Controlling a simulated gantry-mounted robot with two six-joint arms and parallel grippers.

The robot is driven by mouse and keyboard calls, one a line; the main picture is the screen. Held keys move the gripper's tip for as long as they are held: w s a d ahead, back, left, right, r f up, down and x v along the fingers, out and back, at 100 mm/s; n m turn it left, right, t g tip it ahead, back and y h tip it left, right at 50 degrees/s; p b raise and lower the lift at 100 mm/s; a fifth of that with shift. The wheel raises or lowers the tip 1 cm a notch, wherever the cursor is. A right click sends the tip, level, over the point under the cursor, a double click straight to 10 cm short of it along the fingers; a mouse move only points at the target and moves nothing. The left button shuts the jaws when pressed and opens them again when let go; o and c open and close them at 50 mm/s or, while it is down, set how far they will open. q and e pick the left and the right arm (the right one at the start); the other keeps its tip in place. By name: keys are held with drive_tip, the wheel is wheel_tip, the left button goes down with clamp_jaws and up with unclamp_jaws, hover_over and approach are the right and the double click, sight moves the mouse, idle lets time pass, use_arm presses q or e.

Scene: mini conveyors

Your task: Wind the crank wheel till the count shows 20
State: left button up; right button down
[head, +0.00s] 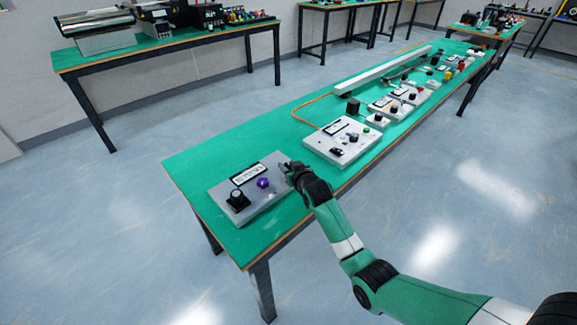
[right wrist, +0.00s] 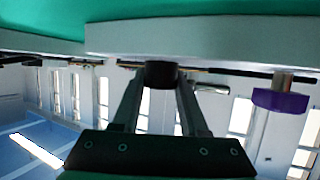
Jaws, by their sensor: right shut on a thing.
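A grey control box (head: 270,199) lies at the near left end of the green table. On it are a black round knob (head: 238,201), a purple knob (head: 263,183) and a small display plate (head: 249,172) whose count is too small to read. My right gripper (head: 289,167) is at the box's right end and covers what it grips. In the right wrist view, my fingers (right wrist: 161,82) are shut on a black cylindrical piece (right wrist: 161,73) at the box face. The purple knob (right wrist: 282,100) on its metal stem is to the right, apart from the fingers. No crank wheel shows clearly.
A white control box (head: 325,152) stands behind the grey one, with an orange cable (head: 304,107) beside it. More boxes and a long pale rail (head: 385,70) continue along the green table (head: 200,160). The table's left corner is clear.

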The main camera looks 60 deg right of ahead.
drive_tip(key=shift+m+g, duration=0.3)
drive_tip(key=shift+w+f+m+g+h+b, duration=0.1)
drive_tip(key=shift+m+g+h+b, duration=0.65)
drive_tip(key=shift+m+g+h, duration=0.45)
drive_tip(key=shift+m+g, duration=0.1)
drive_tip(key=shift+r+m+g+h+p, duration=0.3)
drive_tip(key=shift+m+g+p, duration=0.5)
drive_tip(key=shift+p, duration=0.4)
drive_tip(key=shift+m+g+p, duration=0.5)
drive_tip(key=shift+p, duration=0.3)
drive_tip(key=shift+f+h+p, duration=0.2)
drive_tip(key=shift+h+p, duration=0.1)
drive_tip(key=shift+c, duration=2.2)
unclamp_jaws()
